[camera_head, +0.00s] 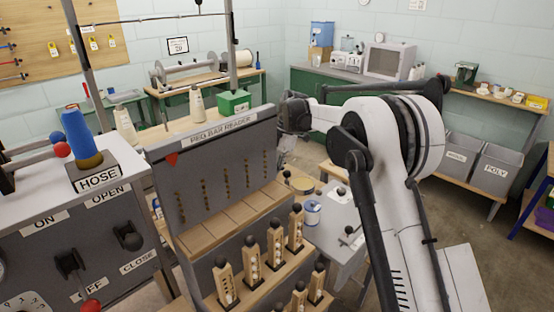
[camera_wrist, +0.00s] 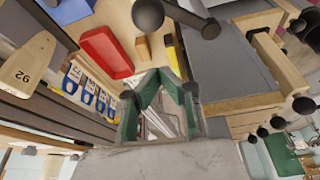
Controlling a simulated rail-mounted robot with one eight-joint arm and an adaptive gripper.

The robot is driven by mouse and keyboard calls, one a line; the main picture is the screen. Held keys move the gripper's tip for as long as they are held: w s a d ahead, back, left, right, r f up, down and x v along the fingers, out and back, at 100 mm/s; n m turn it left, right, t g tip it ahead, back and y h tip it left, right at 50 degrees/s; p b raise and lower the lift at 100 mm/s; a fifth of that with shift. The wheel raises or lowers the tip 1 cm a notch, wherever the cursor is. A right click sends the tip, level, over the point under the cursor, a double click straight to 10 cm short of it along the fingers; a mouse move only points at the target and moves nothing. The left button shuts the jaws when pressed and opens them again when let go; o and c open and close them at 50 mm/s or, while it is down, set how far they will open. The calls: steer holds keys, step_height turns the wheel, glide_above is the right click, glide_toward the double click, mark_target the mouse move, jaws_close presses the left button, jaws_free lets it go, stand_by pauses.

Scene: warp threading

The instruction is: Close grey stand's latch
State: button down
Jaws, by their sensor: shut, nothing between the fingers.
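I cannot tell which part is the latch. In the wrist view, a black ball knob (camera_wrist: 148,15) on a dark bar (camera_wrist: 185,17) lies beyond my gripper (camera_wrist: 164,75), apart from it in the picture. My gripper has green-sided fingers, shut and empty. In the head view it is mostly hidden behind the panel.
A red tray (camera_wrist: 105,52) and a yellow item (camera_wrist: 173,50) lie near my fingers in the wrist view. Wooden pegged blocks (camera_head: 252,265) line the panel's front shelf. A hose station (camera_head: 80,210) stands left. Open floor (camera_head: 460,205) shows to the right.

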mark_target(288, 183)
steer(key=shift+w+d+f, duration=0.3)
steer(key=shift+w+d, duration=0.35)
steer(key=shift+d, duration=0.05)
steer(key=shift+w+d+f, duration=0.3)
steer(key=shift+w+d, duration=0.3)
steer(key=shift+d, duration=0.1)
